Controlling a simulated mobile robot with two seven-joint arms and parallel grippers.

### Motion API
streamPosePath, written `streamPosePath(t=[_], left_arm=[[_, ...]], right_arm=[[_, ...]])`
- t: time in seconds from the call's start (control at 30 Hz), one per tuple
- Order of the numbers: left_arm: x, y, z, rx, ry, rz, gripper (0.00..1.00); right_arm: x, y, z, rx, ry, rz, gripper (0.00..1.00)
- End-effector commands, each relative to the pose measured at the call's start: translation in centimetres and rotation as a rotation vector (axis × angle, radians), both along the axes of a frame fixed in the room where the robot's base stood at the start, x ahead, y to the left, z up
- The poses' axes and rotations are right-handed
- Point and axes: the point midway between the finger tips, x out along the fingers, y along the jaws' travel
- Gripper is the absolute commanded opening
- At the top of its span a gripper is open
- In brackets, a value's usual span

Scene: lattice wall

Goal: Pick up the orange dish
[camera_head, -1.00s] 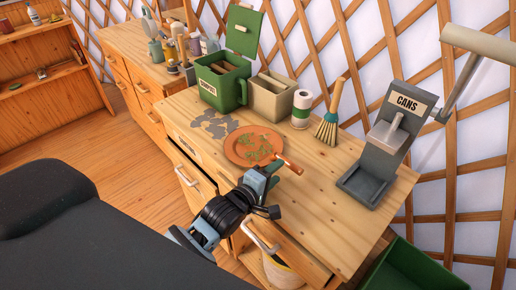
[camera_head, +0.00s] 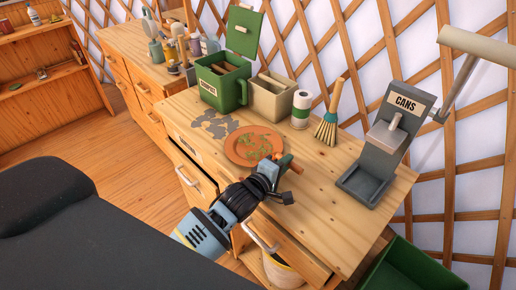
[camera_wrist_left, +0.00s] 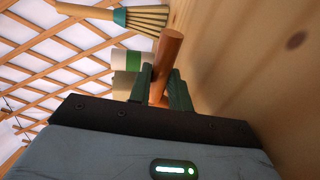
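The orange dish (camera_head: 247,146) is a round, shallow plate with green bits scattered on it. It rests on the wooden worktop, with its stubby handle (camera_head: 290,162) pointing right. My left gripper (camera_head: 287,175) is at that handle. In the left wrist view the orange-brown handle (camera_wrist_left: 166,62) runs between the two green fingers (camera_wrist_left: 160,90). The fingers lie close along both its sides, and I cannot tell whether they press on it. In the head view the fingertips are mostly hidden. My right gripper is not in view.
A green labelled bin (camera_head: 220,88) with a raised lid, a beige bin (camera_head: 270,100), a paper roll (camera_head: 301,108) and a hand brush (camera_head: 327,128) stand behind the dish. The grey CANS crusher (camera_head: 378,160) stands right. Open drawers jut out in front.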

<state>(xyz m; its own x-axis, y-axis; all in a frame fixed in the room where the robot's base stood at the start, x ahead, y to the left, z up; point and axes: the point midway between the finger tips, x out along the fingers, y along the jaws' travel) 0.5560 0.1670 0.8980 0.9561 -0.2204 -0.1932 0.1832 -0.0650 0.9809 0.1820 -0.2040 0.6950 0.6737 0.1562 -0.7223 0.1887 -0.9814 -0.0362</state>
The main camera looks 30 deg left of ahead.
Motion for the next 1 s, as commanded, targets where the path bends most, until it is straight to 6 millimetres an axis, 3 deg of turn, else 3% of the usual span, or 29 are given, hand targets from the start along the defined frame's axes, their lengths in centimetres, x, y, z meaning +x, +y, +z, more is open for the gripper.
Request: streamPosePath(t=[0.03, 0.13, 0.57, 0.87, 1.0], left_arm=[[0.0, 0.0, 0.0, 0.000, 0.000, 0.000, 0.12], [0.0, 0.0, 0.0, 0.000, -0.001, 0.000, 0.00], [0.0, 0.0, 0.4, 0.001, -0.006, -0.001, 0.00], [0.1, 0.0, 4.1, -0.002, -0.011, 0.000, 0.00], [-2.7, 1.3, 3.8, 0.002, -0.001, 0.000, 0.00]], right_arm=[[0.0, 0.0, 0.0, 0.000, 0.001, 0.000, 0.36], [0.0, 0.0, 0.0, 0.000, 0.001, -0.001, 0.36], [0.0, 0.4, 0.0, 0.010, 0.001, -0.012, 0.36], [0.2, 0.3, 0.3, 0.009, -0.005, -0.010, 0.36], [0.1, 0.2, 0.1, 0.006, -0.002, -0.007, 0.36]])
